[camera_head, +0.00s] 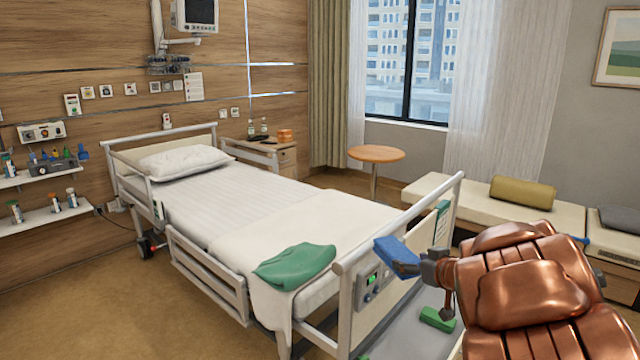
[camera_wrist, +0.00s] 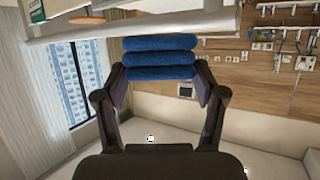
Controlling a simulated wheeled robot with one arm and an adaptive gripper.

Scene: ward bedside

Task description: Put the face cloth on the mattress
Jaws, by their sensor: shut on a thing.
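My gripper (camera_head: 432,269) is shut on a blue folded face cloth (camera_head: 396,256), holding it in the air by the bed's foot end. In the wrist view the cloth (camera_wrist: 160,58) shows as several stacked folds between the two fingers (camera_wrist: 162,84). The mattress (camera_head: 262,198) lies on the bed to the left of my gripper, with a white sheet and a cream blanket over it. The bed's footboard (camera_head: 400,262) with its white rail stands right by the cloth. From this view I cannot tell the exact gap between the cloth and the footboard.
A green cloth (camera_head: 295,266) lies on the blanket near the foot end. A pillow (camera_head: 184,162) is at the head end. A small green item (camera_head: 437,319) lies on a pale surface below my gripper. A bench (camera_head: 455,207) with an olive bolster (camera_head: 523,192) stands beyond. The mattress middle is clear.

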